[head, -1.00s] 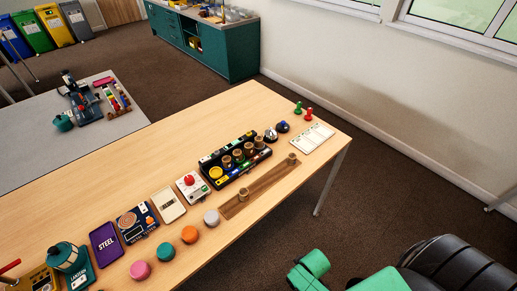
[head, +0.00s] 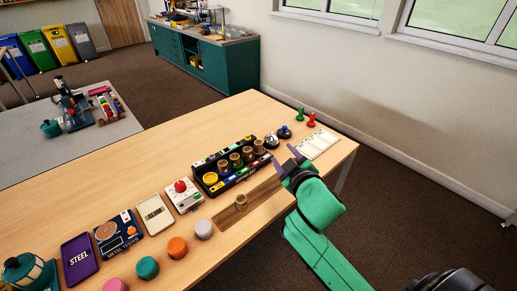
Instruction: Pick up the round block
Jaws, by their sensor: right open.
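A round wooden block (head: 241,202) stands upright on the near-left part of a brown wooden strip (head: 262,198) on the table. Several similar wooden cylinders (head: 236,160) stand in a black tray (head: 208,189). Short coloured round pieces stand at the near edge: grey (head: 203,229), orange (head: 177,247), teal (head: 147,267) and pink (head: 115,285). My right gripper (head: 282,156) is open over the far end of the strip, its fingers pointing away from me. It hides that end, and I see nothing between its fingers. My left gripper is out of view.
A red-button box (head: 184,195), a metal tester (head: 118,236) and a STEEL plate (head: 79,257) line the left. The table (head: 120,190) is bare behind them.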

